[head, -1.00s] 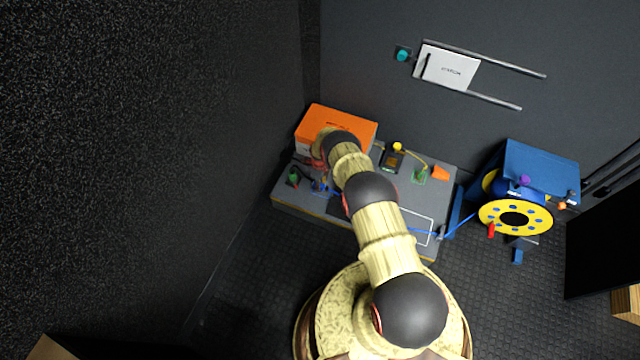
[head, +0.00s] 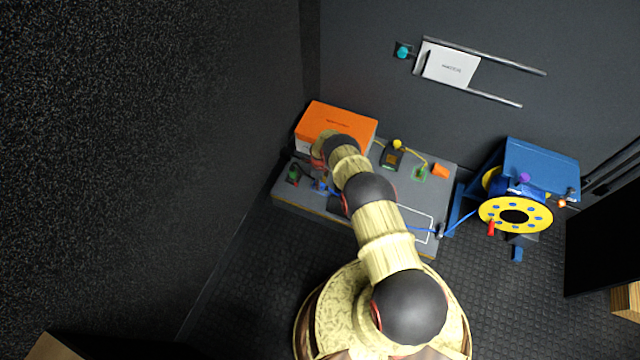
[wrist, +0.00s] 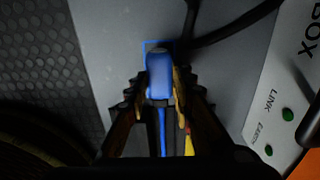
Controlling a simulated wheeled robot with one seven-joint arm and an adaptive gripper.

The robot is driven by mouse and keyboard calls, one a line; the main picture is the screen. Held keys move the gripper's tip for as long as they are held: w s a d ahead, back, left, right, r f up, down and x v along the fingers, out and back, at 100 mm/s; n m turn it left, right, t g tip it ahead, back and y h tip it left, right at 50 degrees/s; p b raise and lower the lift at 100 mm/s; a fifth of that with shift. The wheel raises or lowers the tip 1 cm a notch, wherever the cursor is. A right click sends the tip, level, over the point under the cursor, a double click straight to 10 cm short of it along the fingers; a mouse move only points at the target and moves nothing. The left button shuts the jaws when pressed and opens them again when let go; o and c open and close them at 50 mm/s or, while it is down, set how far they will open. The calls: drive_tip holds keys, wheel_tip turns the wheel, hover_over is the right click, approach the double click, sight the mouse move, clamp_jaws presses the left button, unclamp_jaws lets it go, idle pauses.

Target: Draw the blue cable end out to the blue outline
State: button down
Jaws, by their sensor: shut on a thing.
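The blue cable end (wrist: 160,75) is a rounded blue plug between the fingers of my gripper (wrist: 160,90) in the wrist view. The gripper is shut on it, and blue cable runs back from it between the fingers. Part of the blue outline (wrist: 149,43) shows on the grey bench just beyond the plug, which covers the rest. I cannot tell whether the plug touches the bench. In the head view my arm hides most of the gripper. A stretch of blue cable (head: 459,221) runs from the yellow-flanged drum (head: 540,216) through a small guide (head: 440,231) onto the bench.
An orange-topped box (head: 340,121) with a white front stands behind my gripper. A black cable (wrist: 235,26) lies beyond the plug, near a green item (head: 293,174).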

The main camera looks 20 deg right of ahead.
drive_tip(key=shift+f, duration=0.8)
drive_tip(key=c, duration=1.5)
unclamp_jaws()
drive_tip(key=shift+o, duration=0.2)
wheel_tip(320, 180, up, 12)
